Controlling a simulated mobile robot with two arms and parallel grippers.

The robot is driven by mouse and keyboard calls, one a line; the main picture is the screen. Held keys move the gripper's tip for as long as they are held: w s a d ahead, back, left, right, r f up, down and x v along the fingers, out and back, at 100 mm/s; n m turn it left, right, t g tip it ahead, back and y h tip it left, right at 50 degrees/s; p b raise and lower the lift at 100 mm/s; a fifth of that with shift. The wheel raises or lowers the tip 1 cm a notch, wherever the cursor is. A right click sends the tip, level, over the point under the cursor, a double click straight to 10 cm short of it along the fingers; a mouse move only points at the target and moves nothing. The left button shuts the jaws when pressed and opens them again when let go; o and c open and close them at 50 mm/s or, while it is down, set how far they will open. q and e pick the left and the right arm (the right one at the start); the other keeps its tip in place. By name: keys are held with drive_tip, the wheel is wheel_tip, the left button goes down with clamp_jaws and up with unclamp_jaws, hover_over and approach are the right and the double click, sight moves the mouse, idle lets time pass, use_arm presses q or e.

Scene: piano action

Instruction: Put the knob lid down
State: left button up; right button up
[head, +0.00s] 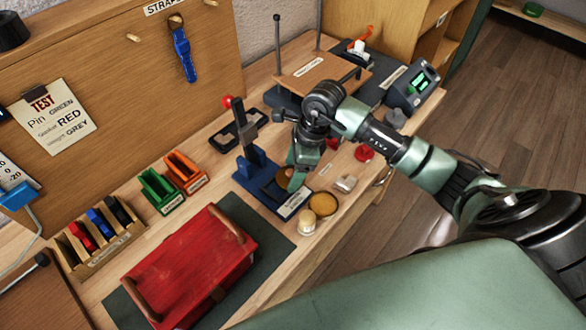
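My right arm reaches in from the right, and its gripper (297,178) points down over the base of a blue press-like stand (253,168). The wrist and hand hide the fingertips, so I cannot tell whether they are apart or hold something. I cannot pick out the knob lid for certain. A small red round piece (363,153) lies on the bench to the right of the gripper. A brownish round disc (323,204) and a small pale-topped jar (307,222) stand just in front of the gripper. My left gripper is not in view.
A red wooden box with handles (190,268) sits on a dark mat (275,245) at the front. Green (160,190) and orange (186,172) bins stand left of the stand. A grey device with a green display (412,88) is at the back right.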

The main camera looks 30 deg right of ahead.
drive_tip(key=o, duration=0.4)
drive_tip(key=shift+c, duration=0.2)
drive_tip(key=shift+r, duration=0.1)
drive_tip(key=b+v, duration=0.2)
drive_tip(key=v, duration=1)
